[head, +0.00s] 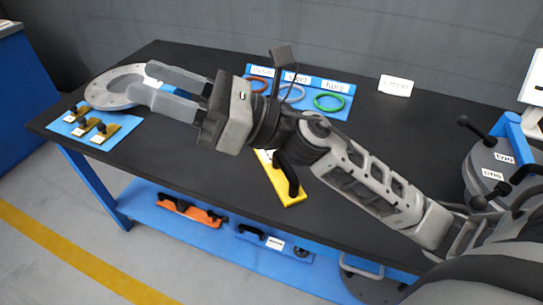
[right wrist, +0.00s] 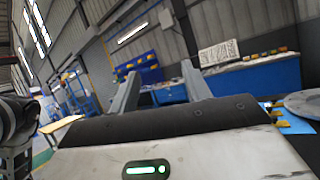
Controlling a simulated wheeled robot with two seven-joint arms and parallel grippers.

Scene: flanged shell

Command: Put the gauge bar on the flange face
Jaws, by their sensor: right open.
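A grey flange ring (head: 101,97) lies at the far left end of the dark table. My right gripper (head: 139,80) is open and empty, with its fingertips over or close to the ring's right side; I cannot tell whether they touch it. The right wrist view shows its two fingers (right wrist: 160,75) apart, with part of a grey disc (right wrist: 303,104) at the right edge. A yellow bar (head: 292,200) with a black handle lies mid-table, partly hidden by my right arm; it may be the gauge bar. My left gripper is not in view.
Several brass pieces with black knobs lie on a blue mat (head: 62,126) at the left front.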

